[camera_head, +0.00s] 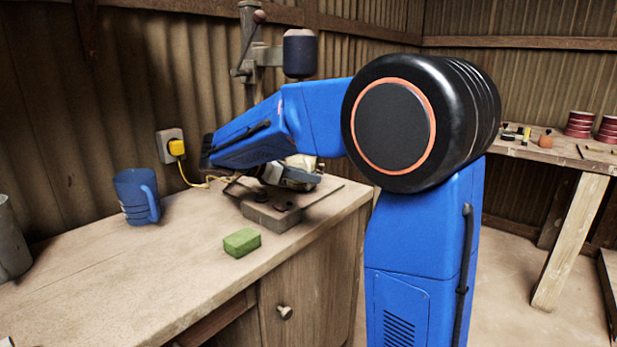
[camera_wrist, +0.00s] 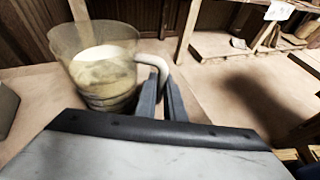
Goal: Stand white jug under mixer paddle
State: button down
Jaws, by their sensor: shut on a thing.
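The white jug (camera_wrist: 95,70) is at the upper left of the wrist view, pale and see-through near its rim, with cream-coloured stuff inside. My gripper (camera_wrist: 162,95) is shut on its handle (camera_wrist: 155,64). The mixer stands against the back wall, with a dark motor (camera_head: 300,52) and a crank lever (camera_head: 250,42) above my arm.
A blue mug (camera_head: 137,197) and a green sponge (camera_head: 242,242) stand on the bench (camera_head: 150,280). A grey container (camera_head: 10,240) is at the left edge. A yellow plug (camera_head: 176,147) and cord are at the wall. The front bench is mostly clear.

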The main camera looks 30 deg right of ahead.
jog(key=shift+f, duration=0.1)
jog(key=c, duration=1.8)
grip_release()
jog(key=shift+o, duration=0.2)
jog(key=shift+a, duration=0.15)
